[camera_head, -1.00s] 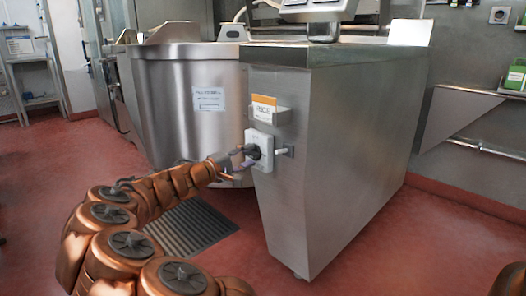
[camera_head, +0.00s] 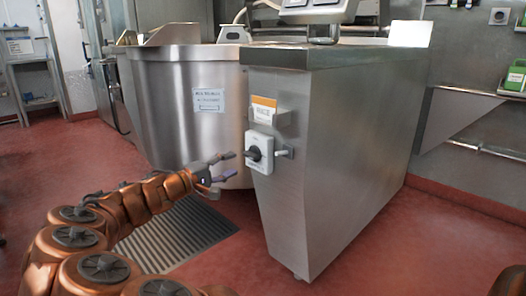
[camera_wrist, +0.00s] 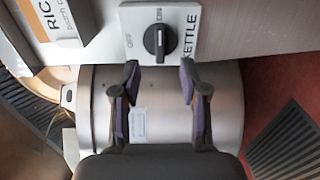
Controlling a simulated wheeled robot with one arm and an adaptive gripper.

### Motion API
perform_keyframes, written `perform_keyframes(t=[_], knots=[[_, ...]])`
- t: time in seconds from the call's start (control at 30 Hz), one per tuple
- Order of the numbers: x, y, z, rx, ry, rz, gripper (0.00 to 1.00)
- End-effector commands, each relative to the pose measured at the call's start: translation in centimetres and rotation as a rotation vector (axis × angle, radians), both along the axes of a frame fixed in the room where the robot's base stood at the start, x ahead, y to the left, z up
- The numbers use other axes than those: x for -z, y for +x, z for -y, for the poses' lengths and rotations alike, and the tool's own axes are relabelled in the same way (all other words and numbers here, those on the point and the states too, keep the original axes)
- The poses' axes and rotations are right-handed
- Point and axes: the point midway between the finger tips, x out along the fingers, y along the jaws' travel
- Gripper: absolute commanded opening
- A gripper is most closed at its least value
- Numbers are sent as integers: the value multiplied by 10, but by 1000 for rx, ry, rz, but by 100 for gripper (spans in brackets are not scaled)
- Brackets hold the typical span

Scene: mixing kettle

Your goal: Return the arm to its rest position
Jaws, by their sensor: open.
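My gripper (camera_head: 228,167) is open and empty in the head view, in front of the steel kettle (camera_head: 180,110) and left of the switch box, apart from it. The white switch box (camera_head: 259,152) with a black knob (camera_head: 253,153) is on the end of the steel cabinet. In the wrist view the two fingers of my gripper (camera_wrist: 158,85) are spread, with the black knob (camera_wrist: 156,40) beyond their tips. The switch box (camera_wrist: 180,18) there reads OFF, ON and KETTLE, and the knob's marker points towards ON.
The steel cabinet (camera_head: 335,150) stands right of my arm. A floor grate (camera_head: 175,237) lies under my arm. An orange-topped label holder (camera_head: 265,110) sits above the switch box. The red floor (camera_head: 420,240) is clear right of the cabinet.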

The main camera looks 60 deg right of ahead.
Motion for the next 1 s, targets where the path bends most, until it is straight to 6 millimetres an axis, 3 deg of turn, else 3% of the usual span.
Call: perform_keyframes(t=[0.63, 0.77, 1.0], knots=[[-5, -2, -2, 5, 4, 5, 44], [-29, -13, -8, 25, 27, 35, 44], [-87, -54, -32, 95, 139, 136, 44]])
